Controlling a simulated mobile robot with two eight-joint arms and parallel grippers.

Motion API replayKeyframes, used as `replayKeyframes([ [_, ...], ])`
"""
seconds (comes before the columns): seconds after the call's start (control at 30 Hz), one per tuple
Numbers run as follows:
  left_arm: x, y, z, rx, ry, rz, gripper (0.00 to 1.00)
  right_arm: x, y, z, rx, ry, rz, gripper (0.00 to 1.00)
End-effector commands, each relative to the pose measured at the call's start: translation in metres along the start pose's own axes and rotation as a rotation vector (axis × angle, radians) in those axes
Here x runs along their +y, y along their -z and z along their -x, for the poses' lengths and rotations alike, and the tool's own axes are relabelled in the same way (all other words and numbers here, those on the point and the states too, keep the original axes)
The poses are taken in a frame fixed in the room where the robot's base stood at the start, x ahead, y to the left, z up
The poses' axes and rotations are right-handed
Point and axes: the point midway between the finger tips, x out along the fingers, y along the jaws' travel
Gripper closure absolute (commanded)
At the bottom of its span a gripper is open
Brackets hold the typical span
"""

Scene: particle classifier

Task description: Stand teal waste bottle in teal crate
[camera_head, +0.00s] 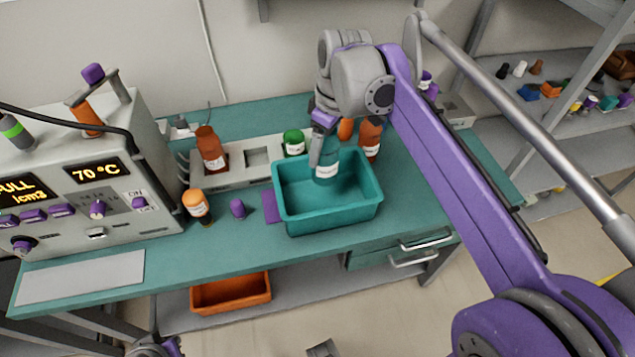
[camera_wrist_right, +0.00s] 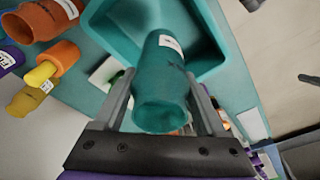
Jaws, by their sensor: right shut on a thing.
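The teal waste bottle (camera_head: 327,166) has a white label and stands roughly upright over the inside of the teal crate (camera_head: 333,222), toward its back wall. My right gripper (camera_head: 322,140) is shut on the bottle from above. In the right wrist view, the two fingers (camera_wrist_right: 163,100) sit on either side of the teal bottle (camera_wrist_right: 160,80), whose other end points into the teal crate (camera_wrist_right: 110,32). I cannot tell whether the bottle touches the crate floor. My left gripper's fingers are not visible.
A grey rack (camera_head: 235,172) behind the crate holds brown, green and orange bottles. An orange-capped bottle (camera_head: 198,206) and a purple cap (camera_head: 238,208) stand left of the crate. A grey machine (camera_head: 150,150) fills the left. An orange bin (camera_head: 230,292) sits on the lower shelf.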

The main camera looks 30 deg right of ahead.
Motion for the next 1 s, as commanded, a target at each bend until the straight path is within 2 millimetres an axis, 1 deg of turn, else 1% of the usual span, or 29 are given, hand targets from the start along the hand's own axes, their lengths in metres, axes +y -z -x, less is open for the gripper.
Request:
replayKeyframes([
  [0.03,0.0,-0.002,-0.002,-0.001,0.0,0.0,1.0,0.0,-0.002,-0.01,0.0,0.0,0.0,1.0],
  [0.1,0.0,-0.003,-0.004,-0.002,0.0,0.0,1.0,0.0,-0.004,-0.024,0.0,0.0,0.0,1.0],
  [0.2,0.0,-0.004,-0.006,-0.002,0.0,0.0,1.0,0.0,-0.006,-0.042,0.0,0.0,0.0,1.0],
  [0.47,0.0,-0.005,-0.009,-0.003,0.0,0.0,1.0,0.0,-0.01,-0.064,0.0,0.0,0.0,1.0],
  [0.63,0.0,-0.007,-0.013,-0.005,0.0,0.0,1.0,0.0,-0.013,-0.088,0.0,0.0,0.0,1.0],
  [0.7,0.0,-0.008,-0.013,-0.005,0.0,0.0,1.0,0.0,-0.014,-0.092,0.0,0.0,0.0,1.0],
  [1.0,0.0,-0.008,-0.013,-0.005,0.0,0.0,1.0,0.0,-0.014,-0.093,0.0,0.0,0.0,1.0],
])
